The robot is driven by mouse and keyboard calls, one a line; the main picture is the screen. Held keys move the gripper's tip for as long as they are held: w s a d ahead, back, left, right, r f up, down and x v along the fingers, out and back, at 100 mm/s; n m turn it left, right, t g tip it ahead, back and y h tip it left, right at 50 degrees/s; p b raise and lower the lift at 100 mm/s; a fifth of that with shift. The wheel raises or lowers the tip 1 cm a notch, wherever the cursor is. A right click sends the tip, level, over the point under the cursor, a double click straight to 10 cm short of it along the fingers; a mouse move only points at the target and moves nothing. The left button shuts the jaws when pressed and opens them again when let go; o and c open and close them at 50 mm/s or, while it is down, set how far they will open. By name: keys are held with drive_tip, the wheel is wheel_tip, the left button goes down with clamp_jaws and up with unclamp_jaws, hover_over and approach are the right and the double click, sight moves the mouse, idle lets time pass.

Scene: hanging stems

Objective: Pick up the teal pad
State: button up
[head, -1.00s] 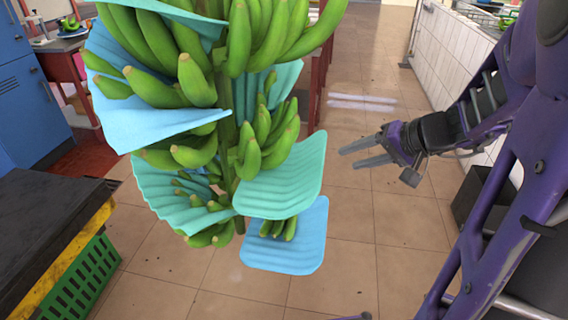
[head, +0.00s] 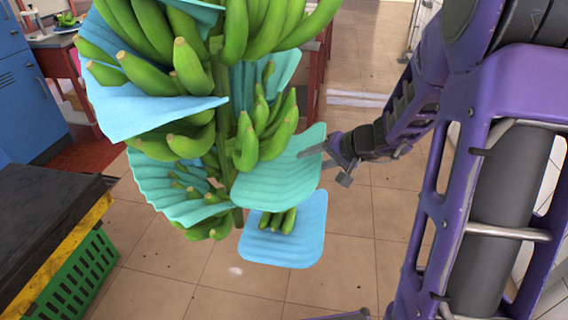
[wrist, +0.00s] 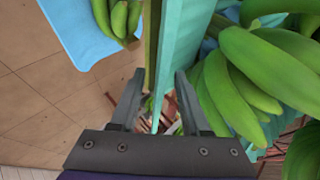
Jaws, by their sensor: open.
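A ridged teal pad (head: 285,176) sticks out on the right side of a hanging stem of green bananas (head: 190,66), below one cluster and above a light blue pad. My gripper (head: 312,155) is at this pad's right edge, overlapping it in the head view. In the wrist view, the teal pad (wrist: 181,52) appears nearly edge-on and runs down between the two fingers of my gripper (wrist: 160,76), which are apart. Whether either finger touches it cannot be told. Another teal pad (head: 165,195) is on the stem's lower left, with bananas in it.
The light blue pad (head: 290,236) hangs just below, with small bananas; it also shows in the wrist view (wrist: 75,27). Bananas (wrist: 240,80) crowd the right finger. A black-topped stand (head: 45,205) and green crate (head: 78,275) are at left. Tiled floor (head: 350,245) is clear.

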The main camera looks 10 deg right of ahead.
sight(292, 166)
drive_tip(key=x, duration=0.3)
drive_tip(key=shift+a, duration=0.1)
clamp_jaws()
drive_tip(key=shift+r, duration=0.15)
